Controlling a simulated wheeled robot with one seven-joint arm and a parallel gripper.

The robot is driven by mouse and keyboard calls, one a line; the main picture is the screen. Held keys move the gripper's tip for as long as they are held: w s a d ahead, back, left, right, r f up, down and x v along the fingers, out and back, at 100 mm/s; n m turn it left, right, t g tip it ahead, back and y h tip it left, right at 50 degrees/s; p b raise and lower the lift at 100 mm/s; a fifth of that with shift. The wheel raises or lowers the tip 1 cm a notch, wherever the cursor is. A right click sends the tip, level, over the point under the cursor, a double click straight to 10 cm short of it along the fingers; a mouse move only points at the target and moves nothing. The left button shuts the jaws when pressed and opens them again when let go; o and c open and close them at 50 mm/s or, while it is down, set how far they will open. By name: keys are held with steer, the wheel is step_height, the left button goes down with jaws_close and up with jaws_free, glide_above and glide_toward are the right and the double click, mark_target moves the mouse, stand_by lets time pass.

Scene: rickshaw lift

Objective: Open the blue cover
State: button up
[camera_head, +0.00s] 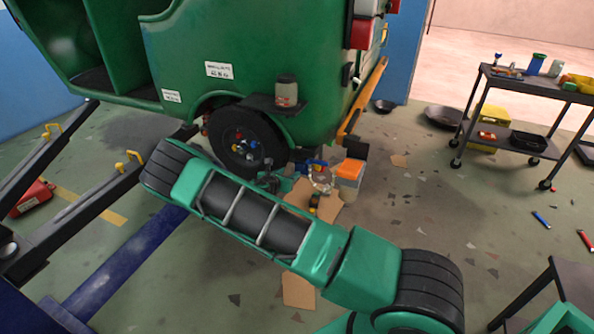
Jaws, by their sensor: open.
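My teal arm crosses the middle of the view and hides much of the floor beside the rickshaw. Small teal and grey parts that look like my gripper (279,181) show just above the arm, to the right of the rear wheel. They are partly hidden, and I cannot make out the fingertips clearly. A small blue part (316,163), possibly the blue cover, shows to the right of them, under the rear of the vehicle. It is too small to tell whether it is open or shut. I see no clear contact between it and my gripper.
The green rickshaw (252,66) stands at the back, with dark lift arms (70,222) at left. An orange-topped box (350,172) and cardboard (299,291) are on the floor. A tool cart (535,88) stands at right. Open floor lies between.

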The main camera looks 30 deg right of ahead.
mark_target(299, 167)
steer(key=x, duration=1)
steer(key=shift+w+d+f, duration=0.1)
steer(key=shift+d+f, duration=0.05)
steer(key=shift+c, duration=0.3)
